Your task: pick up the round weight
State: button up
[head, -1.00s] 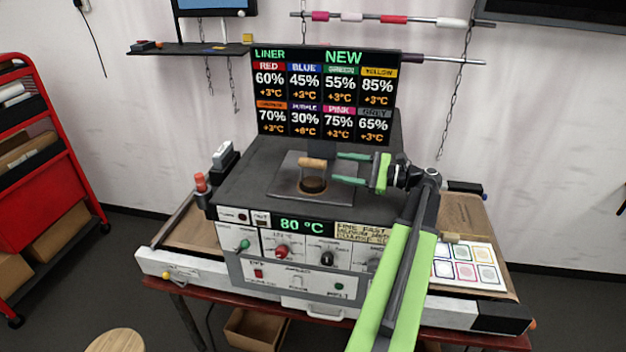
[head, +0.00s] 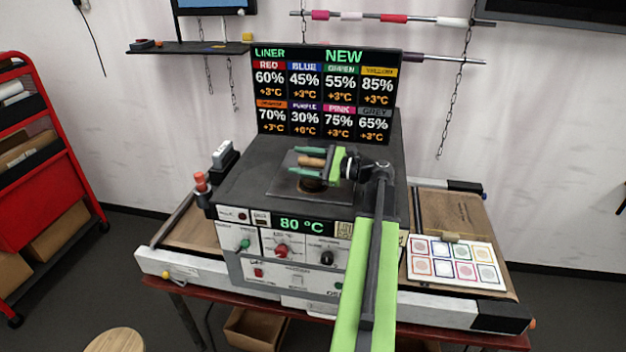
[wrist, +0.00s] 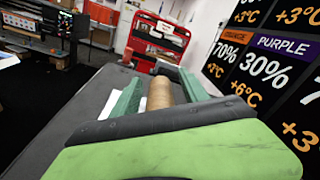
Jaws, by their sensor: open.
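A display screen (head: 328,95) stands just behind the plate. A grey bottle-like item with a red top (head: 202,190) stands at the machine's left edge. A card of coloured circles (head: 456,263) lies on the right. The machine's dark top (head: 245,183) is otherwise mostly clear.

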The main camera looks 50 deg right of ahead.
jog(key=shift+s+d, duration=0.1)
jog(key=shift+s, duration=0.05)
jog(key=shift+c, duration=0.5)
grip_shut()
dwell(0.7)
